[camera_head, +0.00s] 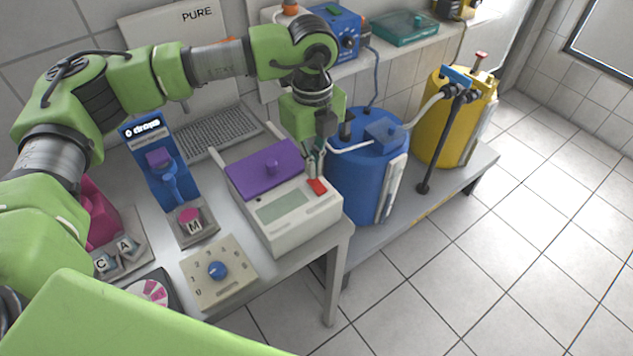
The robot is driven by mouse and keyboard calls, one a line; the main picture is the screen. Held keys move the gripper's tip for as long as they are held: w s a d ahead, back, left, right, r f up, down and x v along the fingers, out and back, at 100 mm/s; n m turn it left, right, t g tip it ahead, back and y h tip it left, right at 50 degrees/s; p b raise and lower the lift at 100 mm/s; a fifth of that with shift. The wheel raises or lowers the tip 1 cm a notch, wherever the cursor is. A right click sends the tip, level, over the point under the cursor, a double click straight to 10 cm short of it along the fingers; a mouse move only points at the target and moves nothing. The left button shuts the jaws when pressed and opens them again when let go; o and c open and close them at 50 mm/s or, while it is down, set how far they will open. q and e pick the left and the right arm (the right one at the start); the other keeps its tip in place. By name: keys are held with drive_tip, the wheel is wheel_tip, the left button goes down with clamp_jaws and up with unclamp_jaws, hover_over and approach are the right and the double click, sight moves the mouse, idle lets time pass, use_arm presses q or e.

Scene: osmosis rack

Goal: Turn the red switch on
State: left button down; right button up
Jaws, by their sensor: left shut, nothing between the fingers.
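The red switch (317,187) sits on the right part of the top of a white device with a purple lid, near its right edge. Whether it is on or off is too small to tell. My left gripper (314,172) points down just above and behind the switch. Its fingers are shut with nothing between them. The fingertips are very close to the switch, and I cannot tell whether they touch it. The white device (296,227) stands on the table near its right edge. My right gripper is not in view.
A blue barrel (362,180) stands close to the right of the device, with a yellow barrel (450,120) farther right. A dial plate (219,272), a blue dispenser (160,170) and an "M" block (193,222) are to the left. The tiled floor at right is clear.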

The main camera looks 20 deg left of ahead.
use_arm(q)
drive_tip(key=shift+f+b, duration=1.05)
drive_tip(key=shift+f, duration=0.2)
idle(0.6)
drive_tip(key=shift+s, duration=0.1)
drive_tip(key=shift+r+p, duration=0.4)
drive_tip(key=shift+r, duration=0.35)
drive_tip(key=shift+r+p, duration=1.3)
drive_tip(key=shift+r, duration=1.55)
